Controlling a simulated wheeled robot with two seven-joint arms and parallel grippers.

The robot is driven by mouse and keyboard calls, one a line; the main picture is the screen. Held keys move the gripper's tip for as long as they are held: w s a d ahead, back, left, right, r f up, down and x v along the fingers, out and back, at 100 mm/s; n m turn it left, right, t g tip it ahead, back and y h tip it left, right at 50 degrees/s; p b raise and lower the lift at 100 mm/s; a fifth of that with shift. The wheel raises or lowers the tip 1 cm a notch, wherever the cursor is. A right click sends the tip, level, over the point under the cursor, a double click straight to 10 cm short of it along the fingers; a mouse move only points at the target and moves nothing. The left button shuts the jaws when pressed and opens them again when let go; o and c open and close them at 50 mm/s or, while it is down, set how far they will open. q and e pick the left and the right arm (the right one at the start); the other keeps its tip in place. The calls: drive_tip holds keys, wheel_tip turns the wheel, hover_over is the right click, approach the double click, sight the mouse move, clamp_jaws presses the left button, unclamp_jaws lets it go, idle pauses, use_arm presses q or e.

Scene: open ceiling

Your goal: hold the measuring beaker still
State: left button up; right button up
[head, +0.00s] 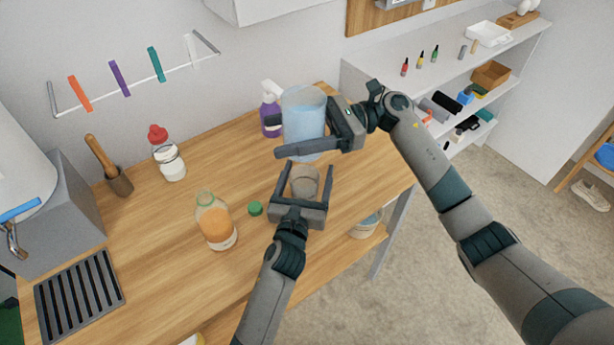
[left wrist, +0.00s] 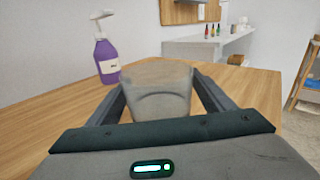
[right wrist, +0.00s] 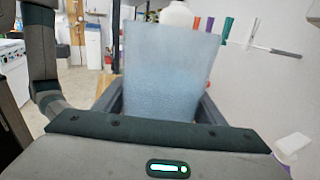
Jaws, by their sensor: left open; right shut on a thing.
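A tall, translucent pale-blue beaker (head: 303,112) stands upright at the back of the wooden table; no scale marks show. My right gripper (head: 278,137) is shut on it from the right, with a finger on either side. The beaker fills the middle of the right wrist view (right wrist: 168,75). A small clear cup (head: 305,181) stands in front of it. My left gripper (head: 305,170) is open around the cup, one finger on each side. In the left wrist view the cup (left wrist: 158,88) sits between the spread fingers. I cannot tell whether they touch it.
A purple spray bottle (head: 270,112) stands just left of the blue beaker. The table's right edge is near.

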drive_tip(key=shift+r, duration=0.1)
use_arm(q)
drive_tip(key=c, duration=1.1)
use_arm(e)
drive_tip(key=s+d+f, duration=0.7)
drive_tip(key=s+f, duration=0.2)
drive_tip(key=s, duration=0.2)
drive_tip(key=shift+d+f, duration=0.25)
